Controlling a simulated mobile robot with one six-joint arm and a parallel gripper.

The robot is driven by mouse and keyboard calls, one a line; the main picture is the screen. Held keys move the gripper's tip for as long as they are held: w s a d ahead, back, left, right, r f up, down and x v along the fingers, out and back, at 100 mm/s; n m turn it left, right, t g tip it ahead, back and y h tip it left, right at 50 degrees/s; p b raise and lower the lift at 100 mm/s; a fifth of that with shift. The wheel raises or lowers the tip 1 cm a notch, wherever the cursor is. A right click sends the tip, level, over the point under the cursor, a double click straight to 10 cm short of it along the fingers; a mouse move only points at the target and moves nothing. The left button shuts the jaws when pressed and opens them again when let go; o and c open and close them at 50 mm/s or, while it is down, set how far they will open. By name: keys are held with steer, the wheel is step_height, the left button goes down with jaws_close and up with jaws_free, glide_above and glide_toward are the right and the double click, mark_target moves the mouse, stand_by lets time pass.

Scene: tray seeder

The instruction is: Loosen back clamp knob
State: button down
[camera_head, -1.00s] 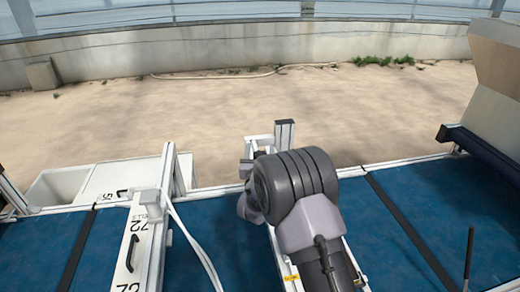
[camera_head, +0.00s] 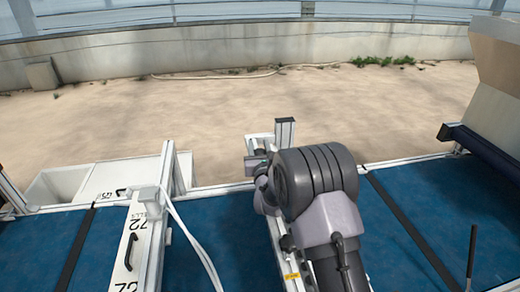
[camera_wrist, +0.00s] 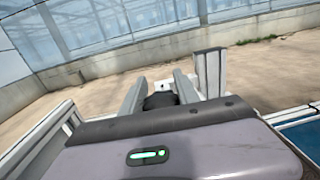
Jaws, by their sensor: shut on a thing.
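My gripper (camera_wrist: 159,84) shows in the wrist view with its two grey fingers on either side of a dark knob (camera_wrist: 160,101). It is shut on the knob, which is partly hidden behind the wrist housing. In the head view, my gripper (camera_head: 256,163) is mostly covered by my dark wrist joint, beside a short upright white profile (camera_head: 285,132) at the back of the frame. The knob cannot be made out in the head view.
The upright profile (camera_wrist: 209,73) stands close to the right finger. A white numbered rail (camera_head: 128,250) with a black handle and a pale cable (camera_head: 197,245) lie to the left over the blue belt (camera_head: 205,230). A beige hopper (camera_head: 498,75) stands at the right.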

steer(key=shift+a+n+y, duration=0.15)
steer(key=shift+n+y, duration=0.35)
steer(key=shift+y, duration=0.2)
steer(key=c, duration=0.9)
jaws_free()
steer(key=shift+r+h, duration=0.1)
steer(key=shift+h, duration=0.2)
